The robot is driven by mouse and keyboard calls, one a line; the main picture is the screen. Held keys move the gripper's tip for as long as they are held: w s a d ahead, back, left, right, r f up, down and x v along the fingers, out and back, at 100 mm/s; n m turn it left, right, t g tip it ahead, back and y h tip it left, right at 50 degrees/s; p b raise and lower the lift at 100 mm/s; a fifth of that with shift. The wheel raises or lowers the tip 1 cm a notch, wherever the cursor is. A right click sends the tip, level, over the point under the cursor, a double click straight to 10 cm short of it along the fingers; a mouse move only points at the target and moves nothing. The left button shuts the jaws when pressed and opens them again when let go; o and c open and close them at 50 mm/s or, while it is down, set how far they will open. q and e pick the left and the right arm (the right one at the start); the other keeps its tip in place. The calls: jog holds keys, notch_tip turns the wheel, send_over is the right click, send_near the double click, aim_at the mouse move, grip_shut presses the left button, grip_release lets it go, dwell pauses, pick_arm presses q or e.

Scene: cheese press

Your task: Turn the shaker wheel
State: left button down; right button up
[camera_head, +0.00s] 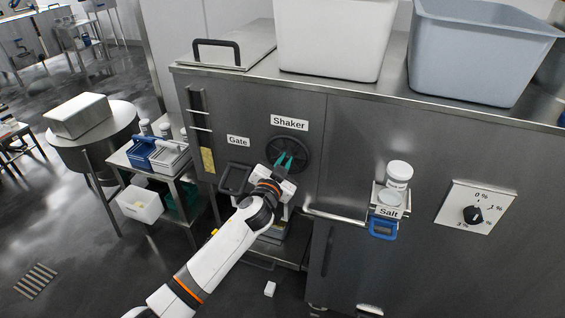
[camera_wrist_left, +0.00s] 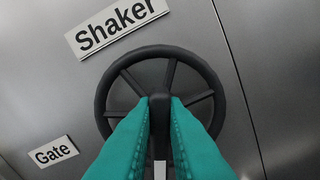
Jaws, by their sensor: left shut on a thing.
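The shaker wheel (camera_head: 301,146) is a dark spoked wheel on the steel machine front, under the "Shaker" label (camera_head: 289,122). It fills the middle of the left wrist view (camera_wrist_left: 205,70). My left gripper (camera_head: 285,160) has teal fingers and is at the wheel. In the left wrist view the fingertips (camera_wrist_left: 160,100) are shut on a part of the wheel near its hub; the fingers hide the lower part of the wheel. My right gripper is not in view.
A black gate handle (camera_head: 236,178) is left of the wheel, under the "Gate" label (camera_head: 238,140). To the right are a salt holder (camera_head: 388,212) and a percent dial (camera_head: 473,214). Large white (camera_head: 332,40) and grey (camera_head: 470,60) tubs stand on top.

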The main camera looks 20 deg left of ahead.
pick_arm(q)
jog(key=shift+d+f+m, duration=0.15)
jog(key=shift+f+m, duration=0.2)
jog(key=shift+m, duration=2.4)
jog(key=shift+d+f+m, duration=0.15)
jog(key=shift+f+m, duration=0.2)
jog(key=shift+m, duration=2.45)
jog(key=shift+d+f+m, duration=0.15)
jog(key=shift+f+m, duration=0.2)
jog(key=shift+m, duration=2.4)
jog(key=c, duration=1.5)
grip_release()
jog(key=shift+o, duration=0.2)
jog(key=s+b, duration=0.1)
jog(key=s, duration=1.1)
jog(key=shift+a, duration=0.2)
